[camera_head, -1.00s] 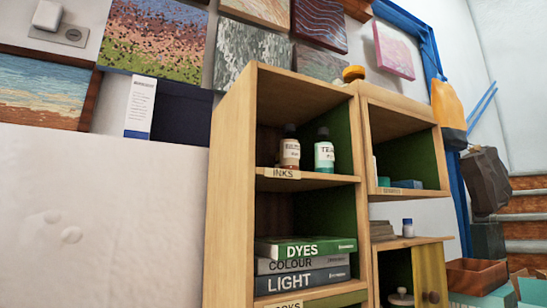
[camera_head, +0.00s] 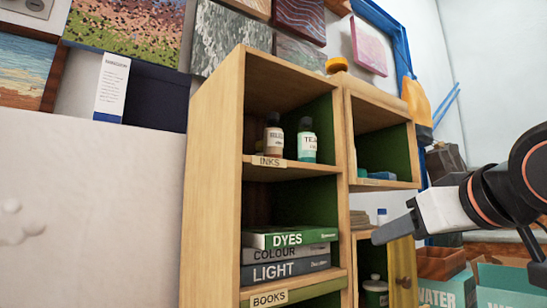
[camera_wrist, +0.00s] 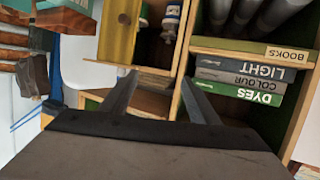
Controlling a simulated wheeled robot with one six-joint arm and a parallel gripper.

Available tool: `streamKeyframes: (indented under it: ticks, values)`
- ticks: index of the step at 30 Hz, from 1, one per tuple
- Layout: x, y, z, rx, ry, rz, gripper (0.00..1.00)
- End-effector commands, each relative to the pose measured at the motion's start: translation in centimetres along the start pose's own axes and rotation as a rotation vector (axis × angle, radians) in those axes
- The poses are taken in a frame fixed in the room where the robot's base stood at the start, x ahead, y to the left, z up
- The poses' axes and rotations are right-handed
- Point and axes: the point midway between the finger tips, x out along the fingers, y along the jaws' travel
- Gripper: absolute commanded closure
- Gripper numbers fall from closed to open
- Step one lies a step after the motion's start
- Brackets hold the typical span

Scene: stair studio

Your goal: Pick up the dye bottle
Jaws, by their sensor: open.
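Two dark-capped bottles stand side by side on the shelf labelled INKS in the head view. One is brownish with a pale label (camera_head: 273,137); the other is teal with a label beginning "TEA" (camera_head: 307,142). A small white, blue-capped bottle (camera_head: 382,215) stands lower, in the right-hand unit. I cannot tell which is the dye bottle. My gripper (camera_head: 392,229) is at the right, in front of the right-hand unit and below the INKS shelf. The upside-down wrist view shows its two fingers apart (camera_wrist: 160,84) with nothing between them.
The wooden shelf unit (camera_head: 212,170) has upright sides around each compartment. Books, the top one marked DYES (camera_head: 288,239), lie below the bottles. A yellow cupboard door (camera_head: 403,275) stands open beside a lidded jar (camera_head: 375,290). Boxes (camera_head: 445,290) stand at lower right.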

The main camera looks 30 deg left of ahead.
Motion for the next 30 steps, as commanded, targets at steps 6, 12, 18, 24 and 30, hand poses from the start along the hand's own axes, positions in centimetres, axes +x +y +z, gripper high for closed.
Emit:
streamKeyframes:
  ticks: [6,12,18,24,30]
  values:
    - [-1.9,-8.1,-9.3,-0.020,0.166,-0.154,0.44]
    - [-4.3,-13.3,-14.8,-0.016,0.271,-0.257,0.44]
    - [-5.3,-15.3,-17.0,-0.013,0.313,-0.297,0.44]
    - [-2.9,-16.1,-17.8,-0.012,0.314,-0.298,0.44]
    - [0.1,-17.1,-18.9,-0.012,0.314,-0.298,0.44]
